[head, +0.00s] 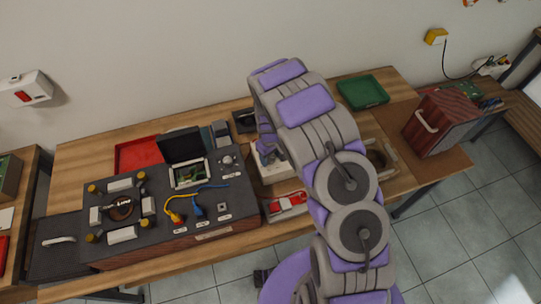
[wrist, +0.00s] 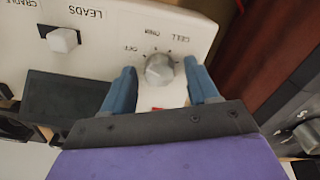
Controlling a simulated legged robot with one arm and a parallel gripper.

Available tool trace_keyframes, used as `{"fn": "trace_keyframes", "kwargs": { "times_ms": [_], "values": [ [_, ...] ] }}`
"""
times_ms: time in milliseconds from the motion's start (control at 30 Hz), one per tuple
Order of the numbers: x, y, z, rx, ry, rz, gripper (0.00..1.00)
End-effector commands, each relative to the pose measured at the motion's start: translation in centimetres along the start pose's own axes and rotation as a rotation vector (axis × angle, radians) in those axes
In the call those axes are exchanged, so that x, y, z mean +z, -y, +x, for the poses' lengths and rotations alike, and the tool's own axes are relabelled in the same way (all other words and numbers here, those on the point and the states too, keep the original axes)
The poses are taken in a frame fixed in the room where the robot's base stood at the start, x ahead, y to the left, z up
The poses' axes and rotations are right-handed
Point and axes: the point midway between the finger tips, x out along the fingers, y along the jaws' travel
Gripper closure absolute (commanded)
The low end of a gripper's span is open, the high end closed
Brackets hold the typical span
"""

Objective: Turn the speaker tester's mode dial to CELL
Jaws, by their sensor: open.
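The tester's white panel (wrist: 200,22) fills the top of the wrist view. Its grey-white mode dial (wrist: 159,69) is round, with OFF, OHM and CELL printed around it. I cannot clearly tell which mark the dial points to. My gripper (wrist: 160,75) is open, with one blue-grey finger on either side of the dial; contact is not clear. In the head view a white box (head: 268,172), which looks like the tester, stands mid-bench, partly hidden by my arm. My gripper (head: 268,150) is over it, its fingertips not clearly visible.
A large dark console (head: 150,230) with blue and yellow leads stands left of the white box. A red multimeter-like item (head: 288,203) lies in front. A green tray (head: 362,92) and wooden box (head: 440,122) are right.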

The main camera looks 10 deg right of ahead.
Motion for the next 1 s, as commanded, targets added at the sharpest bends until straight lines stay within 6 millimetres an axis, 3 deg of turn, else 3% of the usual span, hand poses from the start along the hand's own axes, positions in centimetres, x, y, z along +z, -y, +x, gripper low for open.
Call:
{"fn": "trace_keyframes", "kwargs": {
  "times_ms": [167, 733, 1000],
  "values": [
    [0.00, 0.00, -0.01, 0.000, 0.000, 0.000, 0.41],
    [-0.01, 0.03, -0.01, 0.000, 0.000, 0.000, 0.95],
    [-0.01, 0.05, -0.02, 0.000, 0.000, 0.024, 0.97]
  ]
}}
